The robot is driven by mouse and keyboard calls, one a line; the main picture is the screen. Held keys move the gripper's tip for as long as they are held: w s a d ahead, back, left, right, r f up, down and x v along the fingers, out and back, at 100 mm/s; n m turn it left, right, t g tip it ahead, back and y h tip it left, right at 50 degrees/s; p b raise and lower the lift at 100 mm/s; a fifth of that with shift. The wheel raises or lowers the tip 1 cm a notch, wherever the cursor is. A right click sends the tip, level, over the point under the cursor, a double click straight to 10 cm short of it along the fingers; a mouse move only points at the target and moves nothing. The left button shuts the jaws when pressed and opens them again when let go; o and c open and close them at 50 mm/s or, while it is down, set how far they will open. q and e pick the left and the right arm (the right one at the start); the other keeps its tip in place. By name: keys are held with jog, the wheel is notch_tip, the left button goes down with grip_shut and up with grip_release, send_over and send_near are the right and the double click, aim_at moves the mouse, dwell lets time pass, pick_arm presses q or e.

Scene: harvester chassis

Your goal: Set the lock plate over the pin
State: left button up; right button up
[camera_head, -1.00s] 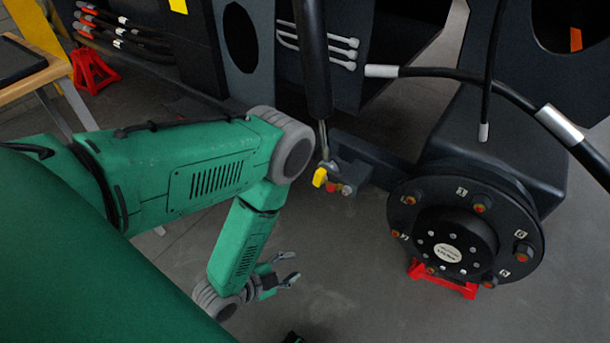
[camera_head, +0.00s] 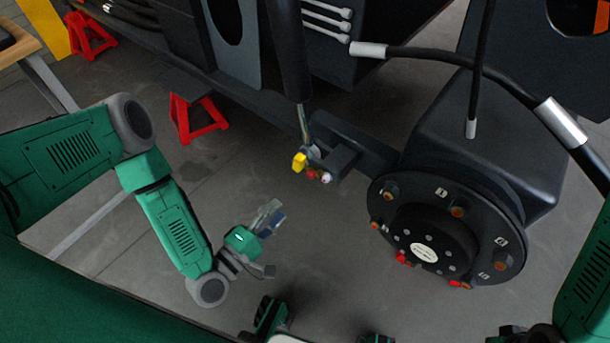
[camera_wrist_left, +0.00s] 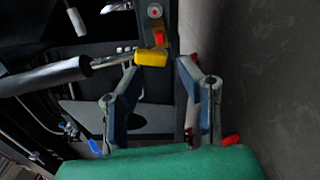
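A small yellow piece (camera_head: 300,162), which may be the lock plate, sits at the lower end of the cylinder rod (camera_head: 304,122), beside a dark bracket (camera_head: 338,160) with red and pale round ends. I cannot tell which round end is the pin. My left gripper (camera_head: 272,240) is open and empty, below and left of the yellow piece in the head view. In the left wrist view its fingers (camera_wrist_left: 158,68) are spread, with the yellow piece (camera_wrist_left: 152,57) just past their tips and a red part (camera_wrist_left: 159,36) behind it. My right gripper is not visible.
A black wheel hub (camera_head: 440,230) with studs stands right of the bracket. A black hose (camera_head: 445,60) with silver ends hangs above it. Red stands (camera_head: 195,118) are under the chassis at left. The grey floor below the bracket is clear.

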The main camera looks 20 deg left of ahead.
aim_at(310, 177)
pick_arm(q)
jog(key=b+x, duration=0.2)
jog(key=x, duration=0.9)
jog(key=shift+w+a+f+b, duration=0.1)
jog(key=shift+f+b, duration=0.05)
jog(key=shift+b, duration=0.2)
jog(key=shift+w+d, duration=0.25)
jog(key=shift+w, duration=0.3)
grip_shut()
